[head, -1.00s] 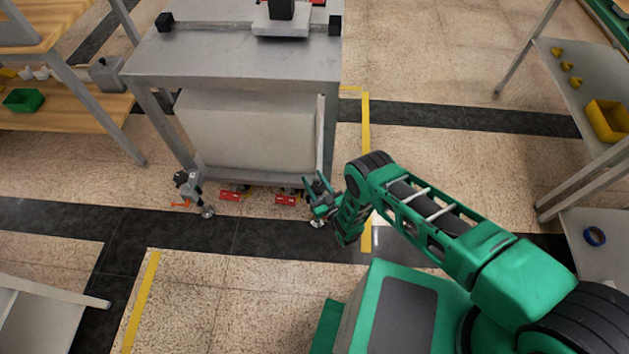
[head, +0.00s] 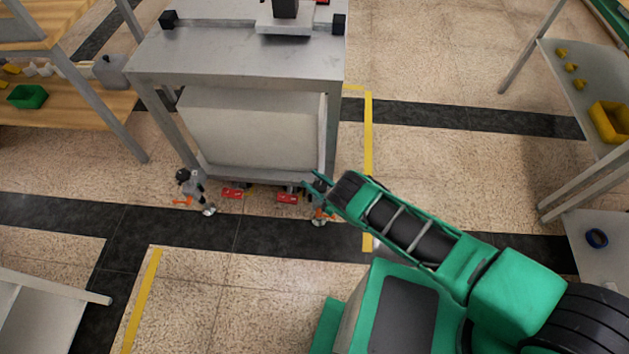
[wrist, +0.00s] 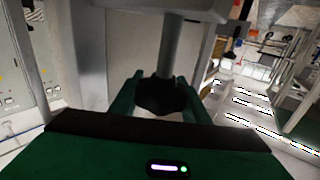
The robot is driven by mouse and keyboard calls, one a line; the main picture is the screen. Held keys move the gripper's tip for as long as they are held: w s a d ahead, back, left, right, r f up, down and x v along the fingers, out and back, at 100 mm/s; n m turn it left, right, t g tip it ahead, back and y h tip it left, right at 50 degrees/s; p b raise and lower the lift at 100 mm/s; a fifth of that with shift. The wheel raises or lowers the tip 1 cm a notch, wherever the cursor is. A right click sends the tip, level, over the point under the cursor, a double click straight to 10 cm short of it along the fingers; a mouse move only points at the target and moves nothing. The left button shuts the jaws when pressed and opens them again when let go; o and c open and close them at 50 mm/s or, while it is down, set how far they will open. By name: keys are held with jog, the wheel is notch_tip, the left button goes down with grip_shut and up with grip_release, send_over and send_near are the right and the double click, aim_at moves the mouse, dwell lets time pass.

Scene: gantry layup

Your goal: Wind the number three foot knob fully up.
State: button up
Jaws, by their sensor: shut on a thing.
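In the wrist view a dark lobed foot knob (wrist: 160,96) sits on a grey vertical stem, between the two green fingers of my gripper (wrist: 158,100). My gripper is shut on the knob. In the head view my gripper (head: 319,184) is at the front right leg of the grey metal stand (head: 240,62), and the knob there is mostly hidden by it. Another foot with a dark knob (head: 183,175) shows at the front left leg. I cannot read a number on either foot.
Red tags (head: 232,193) show low between the front feet. A shelf with a yellow bin (head: 609,122) stands right, a wooden bench with a green bin (head: 27,96) left. A grey surface (head: 45,310) is at lower left. The floor in front of the stand is clear.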

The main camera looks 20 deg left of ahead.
jog(key=shift+w+d+f, duration=0.1)
jog(key=shift+d, duration=0.1)
jog(key=o, duration=1)
jog(key=shift+o, duration=0.2)
jog(key=shift+a, duration=0.1)
jog(key=v, duration=1)
jog(key=shift+s+d, duration=0.2)
jog(key=shift+d, duration=0.15)
